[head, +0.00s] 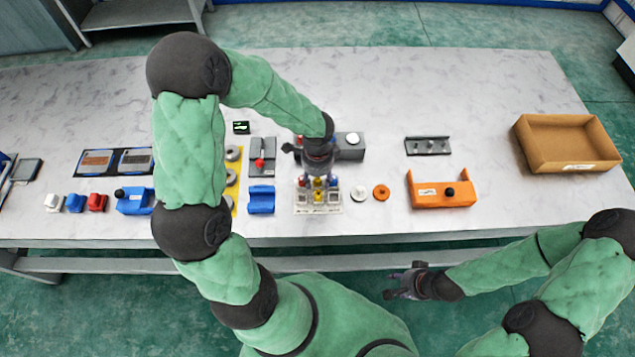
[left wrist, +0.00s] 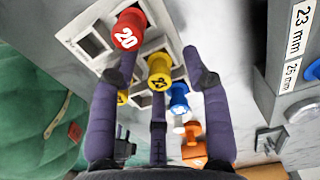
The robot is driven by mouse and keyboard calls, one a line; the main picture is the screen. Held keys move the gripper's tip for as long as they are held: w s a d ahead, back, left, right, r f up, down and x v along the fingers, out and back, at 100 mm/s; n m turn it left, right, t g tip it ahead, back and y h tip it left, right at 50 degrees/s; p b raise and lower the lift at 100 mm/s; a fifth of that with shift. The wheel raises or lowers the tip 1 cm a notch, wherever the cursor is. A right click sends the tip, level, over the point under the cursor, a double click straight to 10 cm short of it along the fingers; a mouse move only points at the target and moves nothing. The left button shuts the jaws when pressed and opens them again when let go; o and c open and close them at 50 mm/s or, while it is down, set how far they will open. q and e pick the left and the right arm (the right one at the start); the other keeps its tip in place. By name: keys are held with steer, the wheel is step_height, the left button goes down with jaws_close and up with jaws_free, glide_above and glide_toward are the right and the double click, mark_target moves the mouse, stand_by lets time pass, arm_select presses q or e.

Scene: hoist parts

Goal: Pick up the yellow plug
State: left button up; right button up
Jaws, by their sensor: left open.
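A yellow plug (left wrist: 160,72) with a number on its top stands in a pale block with square holes (left wrist: 97,45). In the head view, the yellow plug (head: 320,196) and the block (head: 301,207) are at the table's front middle. My left gripper (head: 318,178) is right above the block, pointing down. In the left wrist view my left gripper (left wrist: 160,85) is open, its fingers spread around the yellow plug's top with gaps. A second yellow piece (left wrist: 122,97) is partly hidden by a finger. My right gripper (head: 403,281) looks open and empty, in front of the table.
A red plug (left wrist: 129,30) and a blue plug (left wrist: 179,98) stand close beside the yellow plug. Grey blocks (head: 350,152) stand behind. White (head: 358,193) and orange (head: 381,191) rings and an orange holder (head: 440,194) lie right. A cardboard box (head: 566,144) is far right.

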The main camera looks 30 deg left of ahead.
arm_select(q)
steer(key=c, duration=0.9)
steer(key=shift+r, duration=0.1)
